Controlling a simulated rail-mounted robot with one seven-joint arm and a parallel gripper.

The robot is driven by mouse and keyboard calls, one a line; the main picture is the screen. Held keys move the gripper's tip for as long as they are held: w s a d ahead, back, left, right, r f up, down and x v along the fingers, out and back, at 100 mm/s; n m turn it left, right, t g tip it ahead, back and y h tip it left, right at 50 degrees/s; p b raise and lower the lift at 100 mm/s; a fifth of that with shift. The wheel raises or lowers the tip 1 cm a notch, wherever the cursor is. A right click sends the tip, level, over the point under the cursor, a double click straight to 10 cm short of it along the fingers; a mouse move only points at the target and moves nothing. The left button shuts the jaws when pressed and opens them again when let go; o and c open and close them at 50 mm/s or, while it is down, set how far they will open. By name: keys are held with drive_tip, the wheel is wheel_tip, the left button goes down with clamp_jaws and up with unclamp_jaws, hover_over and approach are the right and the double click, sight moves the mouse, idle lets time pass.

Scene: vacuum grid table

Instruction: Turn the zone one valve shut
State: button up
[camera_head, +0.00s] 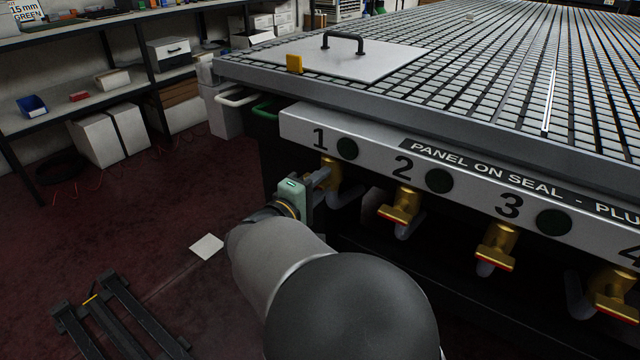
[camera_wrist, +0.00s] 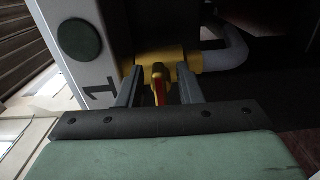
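The zone one valve (camera_head: 331,172) is a brass body under the number 1 on the grey front panel (camera_head: 375,160). In the wrist view its yellow body (camera_wrist: 188,56) runs crosswise into a grey pipe, and its red-and-yellow handle (camera_wrist: 160,86) points toward my palm. My gripper (camera_head: 318,181) is at this valve, level with it. In the wrist view my gripper (camera_wrist: 160,84) is open, with one finger on each side of the handle and a visible gap on both sides. In the head view my gripper partly hides the valve and its handle.
The valves of zone two (camera_head: 402,207), zone three (camera_head: 496,247) and zone four (camera_head: 614,292) hang in a row to the right, each with a pipe below. The gridded table top (camera_head: 470,65) overhangs them. A dark round disc (camera_head: 347,148) sits beside the 1.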

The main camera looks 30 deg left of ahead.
drive_tip(key=s+p, duration=0.4)
drive_tip(key=s, duration=1.3)
drive_tip(key=shift+s+a, duration=0.2)
drive_tip(key=shift+a, duration=0.05)
drive_tip(key=shift+w, duration=0.1)
drive_tip(key=w+d+r+m+g+h+p, duration=0.25)
drive_tip(key=w+d+r+g+p, duration=0.2)
drive_tip(key=d, duration=0.55)
drive_tip(key=w+d+r+m+g+h+p, duration=0.25)
drive_tip(key=d+r+p, duration=0.3)
drive_tip(key=d, duration=0.45)
drive_tip(key=w+d+r+m+g+h+p, duration=0.2)
drive_tip(key=w+d+r+g+h+p, duration=0.25)
drive_tip(key=d, duration=0.55)
drive_tip(key=s+d+r+m+g+y+p, duration=0.3)
drive_tip(key=s+d+r+m+y+p, duration=0.2)
drive_tip(key=d+p, duration=0.4)
drive_tip(key=s+d+r+m+g+y+p, duration=0.3)
drive_tip(key=s+d+r+m+y+p, duration=0.2)
drive_tip(key=s+d+r+p, duration=0.2)
wheel_tip(320, 180, up, 3)
drive_tip(key=d+p, duration=0.2)
drive_tip(key=p, duration=0.2)
drive_tip(key=shift+f+p, duration=0.15)
drive_tip(key=shift+p, duration=0.2)
